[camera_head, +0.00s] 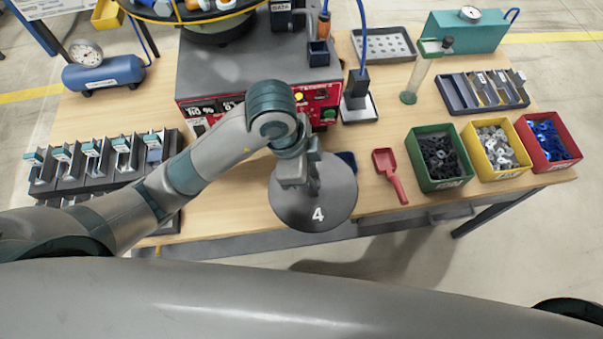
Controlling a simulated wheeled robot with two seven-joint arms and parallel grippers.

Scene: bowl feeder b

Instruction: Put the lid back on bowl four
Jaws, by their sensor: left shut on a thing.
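A round dark grey lid (316,214) marked with a white 4 is near the front edge of the table. My left gripper (313,186) is over the lid and shut on it, with the grip itself partly hidden by the wrist. The lid appears raised and hides part of the table's front edge. The base of the bowl feeder (220,65) stands at the back, with a dark bowl (215,15) only partly in view at the top edge. My right gripper is not in view.
A red scoop (390,175) lies right of the lid. Green (437,185), yellow (470,165) and red (522,150) bins stand farther right. A blue object (347,160) is partly hidden behind the lid. A rack of dark holders (45,183) stands left. Some bare wood shows around the lid.

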